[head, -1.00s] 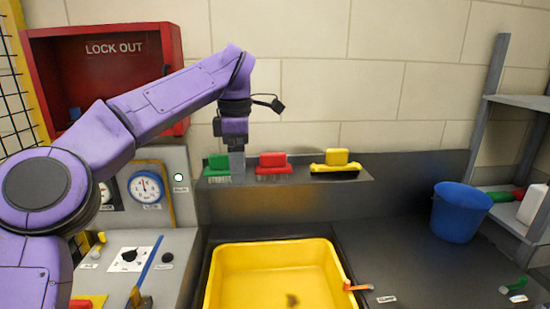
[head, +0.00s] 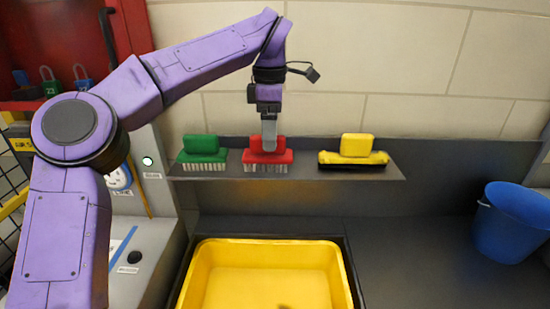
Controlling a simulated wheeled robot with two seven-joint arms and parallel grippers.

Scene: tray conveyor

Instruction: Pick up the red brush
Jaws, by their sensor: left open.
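The red brush (head: 282,157) sits on a grey shelf (head: 222,171), bristles down, between a green brush (head: 203,147) on its left and a yellow brush (head: 357,146) on its right. My left gripper (head: 269,143) points straight down at the red brush, with its fingers overlapping the brush's handle in the view. The fingers are open. They hide part of the red handle, and I cannot tell whether they touch it. My right gripper is not in view.
A yellow tray (head: 340,262) lies below the shelf. A blue bucket (head: 512,228) stands at the right. A red lock box (head: 135,22) with padlocks is at the upper left. The grey counter (head: 415,260) between tray and bucket is clear.

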